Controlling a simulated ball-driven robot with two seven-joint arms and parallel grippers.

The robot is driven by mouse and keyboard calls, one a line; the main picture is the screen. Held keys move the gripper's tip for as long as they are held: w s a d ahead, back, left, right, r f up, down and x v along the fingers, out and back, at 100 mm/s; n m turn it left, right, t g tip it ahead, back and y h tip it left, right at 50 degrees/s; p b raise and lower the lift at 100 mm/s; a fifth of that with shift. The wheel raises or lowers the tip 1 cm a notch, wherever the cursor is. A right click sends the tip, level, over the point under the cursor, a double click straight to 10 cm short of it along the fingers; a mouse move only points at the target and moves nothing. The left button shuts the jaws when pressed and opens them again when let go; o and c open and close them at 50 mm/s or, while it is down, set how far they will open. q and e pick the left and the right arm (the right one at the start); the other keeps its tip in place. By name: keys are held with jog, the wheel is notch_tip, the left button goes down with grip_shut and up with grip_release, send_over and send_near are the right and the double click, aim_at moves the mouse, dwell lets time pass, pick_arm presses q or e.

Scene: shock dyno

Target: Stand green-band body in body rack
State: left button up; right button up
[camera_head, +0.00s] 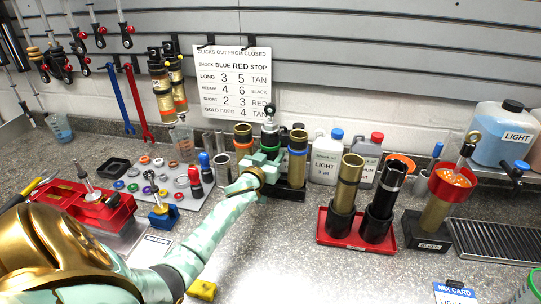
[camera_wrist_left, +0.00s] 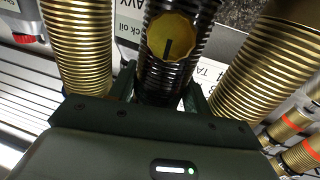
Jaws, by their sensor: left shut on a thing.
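The green-band body (camera_head: 270,143) is upright at the back wall, its green band showing above my left gripper (camera_head: 264,167). My left gripper is shut on it. In the left wrist view the held body is a dark threaded tube (camera_wrist_left: 167,50) between the fingers. It stands between the orange-band body (camera_head: 243,137) and the blue-band body (camera_head: 298,142), which are gold. The black body rack (camera_head: 291,192) shows below the blue-band body. My gripper and forearm hide the foot of the held body, so I cannot tell whether it is seated. My right gripper is not in view.
Oil bottles (camera_head: 326,158) stand just right of the rack. A red tray (camera_head: 345,229) with two upright bodies is nearer. Left are a parts mat (camera_head: 160,173) and a red vise-like fixture (camera_head: 100,208). The counter in front of the rack is mostly clear.

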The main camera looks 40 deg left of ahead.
pick_arm(q)
jog(key=shift+r, duration=0.15)
jog(key=o, duration=1.4)
jog(key=shift+s+f, duration=0.1)
jog(key=shift+f, duration=0.1)
jog(key=p+v, duration=0.2)
jog(key=v, duration=1.4)
jog(key=shift+r, duration=0.2)
jog(key=shift+s+d, duration=0.1)
